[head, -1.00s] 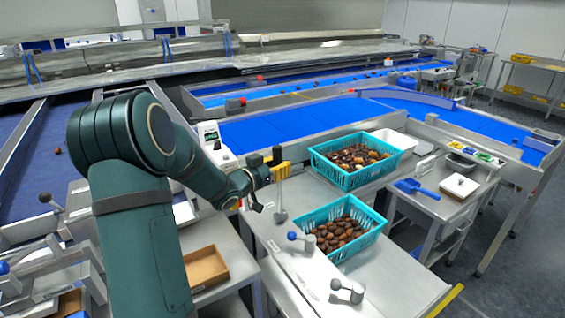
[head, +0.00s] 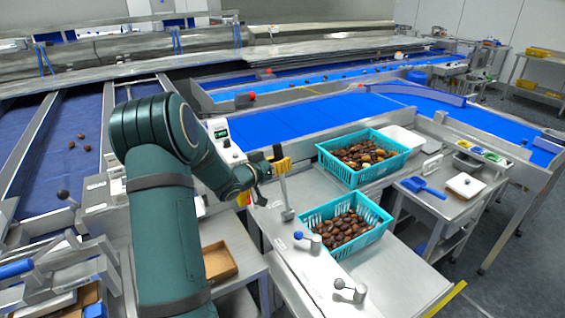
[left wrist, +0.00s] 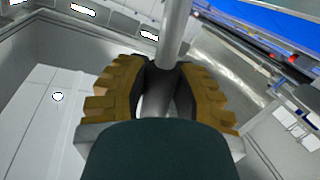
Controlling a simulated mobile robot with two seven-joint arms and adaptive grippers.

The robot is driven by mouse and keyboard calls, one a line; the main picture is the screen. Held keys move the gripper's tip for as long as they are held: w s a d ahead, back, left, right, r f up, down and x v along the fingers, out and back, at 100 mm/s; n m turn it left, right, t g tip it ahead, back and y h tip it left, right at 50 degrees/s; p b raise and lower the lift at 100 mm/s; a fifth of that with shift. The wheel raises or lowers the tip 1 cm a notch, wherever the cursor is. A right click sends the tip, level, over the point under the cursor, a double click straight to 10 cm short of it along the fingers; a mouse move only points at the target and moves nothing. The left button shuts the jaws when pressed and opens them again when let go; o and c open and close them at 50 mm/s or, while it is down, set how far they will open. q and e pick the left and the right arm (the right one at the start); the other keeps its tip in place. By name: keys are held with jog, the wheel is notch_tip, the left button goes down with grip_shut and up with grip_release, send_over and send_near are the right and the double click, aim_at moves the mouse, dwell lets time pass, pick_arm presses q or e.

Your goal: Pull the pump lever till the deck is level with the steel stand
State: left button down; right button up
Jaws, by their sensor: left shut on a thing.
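My left gripper (head: 280,162), with yellow-brown finger pads, is shut around the upper part of the pump lever (head: 286,196). The lever is a thin steel rod that leans slightly left, its foot at the left side of the deck. In the left wrist view the rod (left wrist: 174,32) passes between the pads (left wrist: 160,92). The deck (head: 405,278) is a flat grey metal top carrying a teal crate of dates (head: 345,228). The steel stand (head: 437,207) is to its right, bearing a blue scoop. I cannot tell exactly how their heights compare. My right gripper is out of view.
Another teal crate of dates (head: 362,157) stands behind the near one. Two small handles, one blue-knobbed (head: 299,235) and one grey-knobbed (head: 339,284), stick up near the deck's front edge. A brown tray (head: 219,262) lies left of it. Blue conveyors run behind.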

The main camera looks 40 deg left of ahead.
pick_arm(q)
jog(key=shift+s+a+r+n+p, duration=0.1)
jog(key=shift+a+n+p, duration=0.2)
jog(key=shift+a+p, duration=0.25)
jog(key=shift+b, duration=0.4)
jog(key=d+b, duration=0.1)
jog(key=d+m+b, duration=0.1)
jog(key=b, duration=0.1)
jog(key=shift+s, duration=0.25)
jog(key=shift+s+d+m+t+b, duration=0.15)
jog(key=shift+d+m+t+b, duration=0.15)
jog(key=shift+d+m+b, duration=0.3)
jog(key=shift+r, duration=0.15)
